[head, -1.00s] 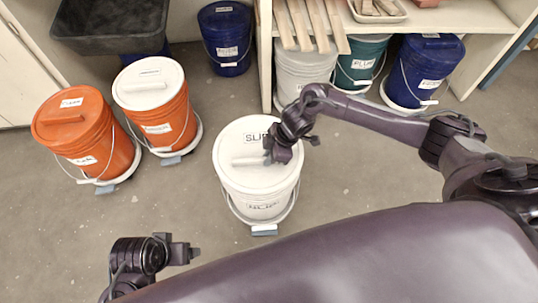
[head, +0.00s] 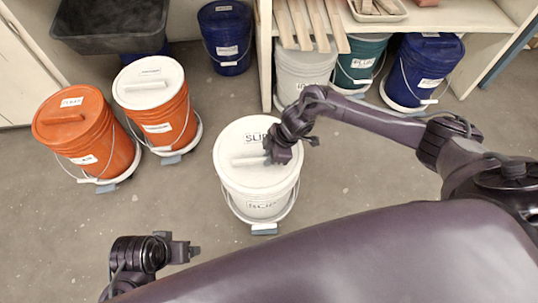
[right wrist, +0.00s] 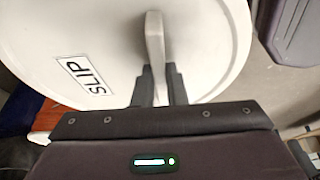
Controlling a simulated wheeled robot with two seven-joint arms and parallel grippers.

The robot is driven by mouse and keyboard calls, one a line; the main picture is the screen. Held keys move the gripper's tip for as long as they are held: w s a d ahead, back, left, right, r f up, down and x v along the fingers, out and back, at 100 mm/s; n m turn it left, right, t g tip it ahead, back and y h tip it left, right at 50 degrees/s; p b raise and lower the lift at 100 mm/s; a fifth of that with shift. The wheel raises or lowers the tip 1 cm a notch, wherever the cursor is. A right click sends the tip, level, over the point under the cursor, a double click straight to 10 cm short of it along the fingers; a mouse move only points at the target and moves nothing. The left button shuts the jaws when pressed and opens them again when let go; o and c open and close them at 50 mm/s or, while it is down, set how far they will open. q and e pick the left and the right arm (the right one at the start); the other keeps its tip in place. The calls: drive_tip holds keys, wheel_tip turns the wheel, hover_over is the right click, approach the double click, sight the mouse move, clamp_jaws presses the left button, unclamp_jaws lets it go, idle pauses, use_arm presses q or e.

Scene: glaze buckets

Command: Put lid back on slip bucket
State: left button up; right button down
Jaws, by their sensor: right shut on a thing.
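In the right wrist view the fingers (right wrist: 160,82) hold the handle (right wrist: 155,45) of the lid (right wrist: 205,50). My left gripper (head: 190,252) is at the lower left, apart from everything; its jaw opening is unclear.
Two orange buckets, one with an orange lid (head: 68,112) and one with a white lid (head: 148,82), stand to the left. A shelf (head: 450,15) with white, teal and blue buckets (head: 425,70) beneath is behind. A dark sink (head: 110,25) is at the upper left. Floor around the slip bucket is clear.

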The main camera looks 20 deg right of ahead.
drive_tip(key=c, duration=0.9)
unclamp_jaws()
